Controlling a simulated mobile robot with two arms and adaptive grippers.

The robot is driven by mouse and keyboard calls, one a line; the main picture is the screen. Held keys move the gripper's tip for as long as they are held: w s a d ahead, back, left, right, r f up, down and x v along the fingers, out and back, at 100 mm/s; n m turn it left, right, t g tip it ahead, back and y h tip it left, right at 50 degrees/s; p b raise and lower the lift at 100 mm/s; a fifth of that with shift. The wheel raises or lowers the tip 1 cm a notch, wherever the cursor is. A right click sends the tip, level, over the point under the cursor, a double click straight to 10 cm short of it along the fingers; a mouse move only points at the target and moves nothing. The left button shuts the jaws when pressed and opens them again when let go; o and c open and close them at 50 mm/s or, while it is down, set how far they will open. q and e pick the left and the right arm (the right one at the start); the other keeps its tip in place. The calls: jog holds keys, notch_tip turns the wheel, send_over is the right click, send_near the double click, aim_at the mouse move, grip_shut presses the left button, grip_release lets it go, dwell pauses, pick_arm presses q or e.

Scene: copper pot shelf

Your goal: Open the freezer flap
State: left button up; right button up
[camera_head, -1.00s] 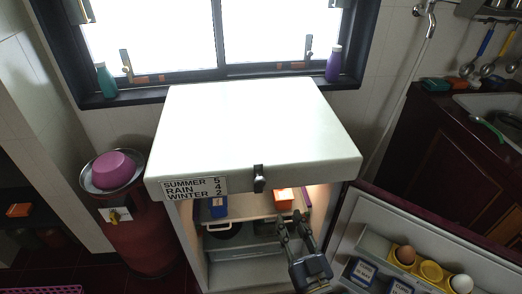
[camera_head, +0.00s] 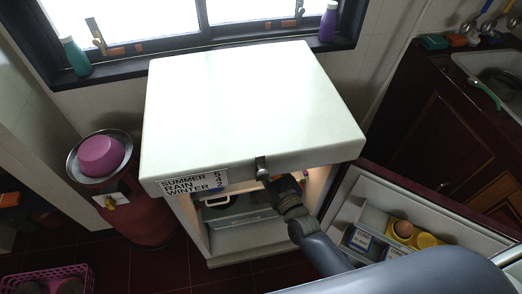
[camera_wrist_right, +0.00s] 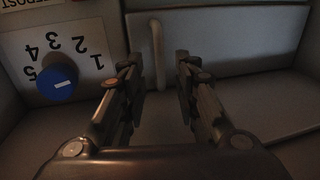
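The freezer flap (camera_wrist_right: 225,45) is a grey panel inside the fridge, across the top of the right wrist view. It looks closed. A pale upright handle (camera_wrist_right: 157,55) stands on its left part. My right gripper (camera_wrist_right: 160,78) is open, with the handle ahead between the lines of its two fingers. No contact with the handle shows. In the head view my right gripper (camera_head: 284,190) reaches under the front edge of the fridge top, its fingertips hidden. The flap is hidden there. My left gripper is not in view.
A blue knob (camera_wrist_right: 57,83) on a numbered dial is left of the fingers. The fridge (camera_head: 245,110) stands open, its door (camera_head: 445,215) swung right with eggs (camera_head: 403,228) in its shelf. A red gas cylinder (camera_head: 143,215) stands left of the fridge.

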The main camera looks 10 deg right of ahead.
jog(key=w, duration=0.3)
jog(key=shift+a, duration=0.3)
jog(key=shift+r, duration=0.1)
jog(key=shift+c, duration=0.3)
jog(key=shift+s, duration=0.1)
grip_shut()
